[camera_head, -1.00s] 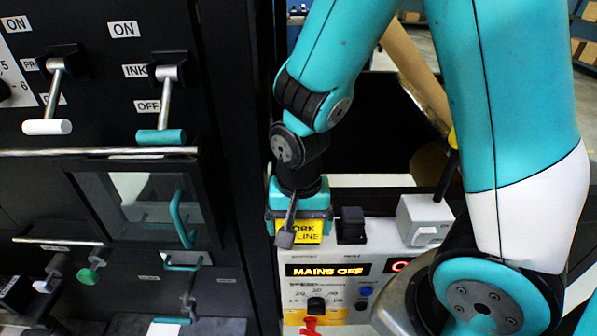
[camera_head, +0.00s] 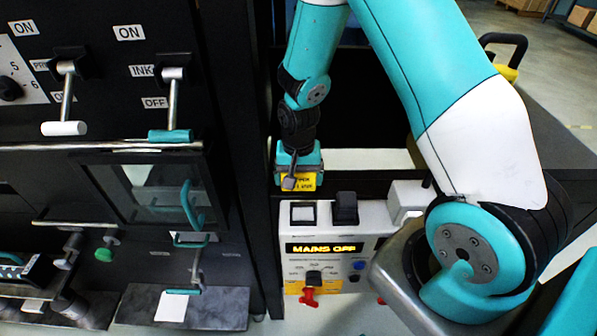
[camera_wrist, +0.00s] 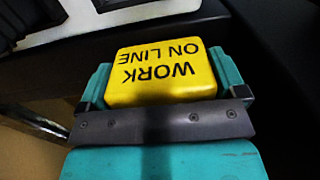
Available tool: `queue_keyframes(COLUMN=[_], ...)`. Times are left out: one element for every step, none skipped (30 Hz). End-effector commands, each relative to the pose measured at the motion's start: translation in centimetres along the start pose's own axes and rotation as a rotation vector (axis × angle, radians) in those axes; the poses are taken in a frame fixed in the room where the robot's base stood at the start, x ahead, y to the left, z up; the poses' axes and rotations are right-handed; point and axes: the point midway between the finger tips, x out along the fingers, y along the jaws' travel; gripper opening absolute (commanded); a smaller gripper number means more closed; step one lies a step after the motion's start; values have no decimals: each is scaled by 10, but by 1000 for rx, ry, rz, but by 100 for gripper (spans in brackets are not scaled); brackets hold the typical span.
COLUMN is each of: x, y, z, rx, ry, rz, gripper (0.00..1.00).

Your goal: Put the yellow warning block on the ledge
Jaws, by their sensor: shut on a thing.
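The yellow warning block (camera_head: 299,183), lettered "WORK ON LINE", is held in my gripper (camera_head: 298,168). In the wrist view the block (camera_wrist: 160,75) sits between the two teal fingers of my gripper (camera_wrist: 163,83), lettering upside down. In the head view it hangs over or in front of a dark ledge (camera_head: 355,184), behind the control box's top edge. I cannot tell whether the block touches the ledge. The block's far side is hidden.
The white control box (camera_head: 375,222) reads "MAINS OFF" and has a red knob (camera_head: 308,296). A black switch (camera_head: 345,208) and a black-framed white square (camera_head: 303,213) are on its top. A black machine with levers (camera_head: 172,105) stands to the left.

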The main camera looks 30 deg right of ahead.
Motion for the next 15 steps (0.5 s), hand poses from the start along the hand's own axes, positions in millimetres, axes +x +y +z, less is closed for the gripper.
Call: queue_keyframes(x=[0, 0, 0, 0, 0, 0, 1, 2, 4, 5, 4, 3, 3, 3, 3], y=[0, 0, 0, 0, 0, 0, 0, 0, 0, 0, 0, 0, 0, 0, 0], z=[0, 0, 0, 0, 0, 0, 0, 0, 0, 0, 0, 0, 0, 0, 0], rx=[0, 0, 0, 0, 0, 0, 0, 0, 0, 0, 0, 0, 0, 0, 0], ry=[1, 1, 1, 1, 1, 1, 1, 1, 1, 1, 1, 1, 1, 1, 1], rz=[-1, -1, -1, -1, -1, -1, -1, -1, 0, 0, -1, 0, 0, 0, 0], gripper=[64, 64, 64, 64, 64, 64, 64, 64, 64, 64, 97, 100, 100, 100, 100])
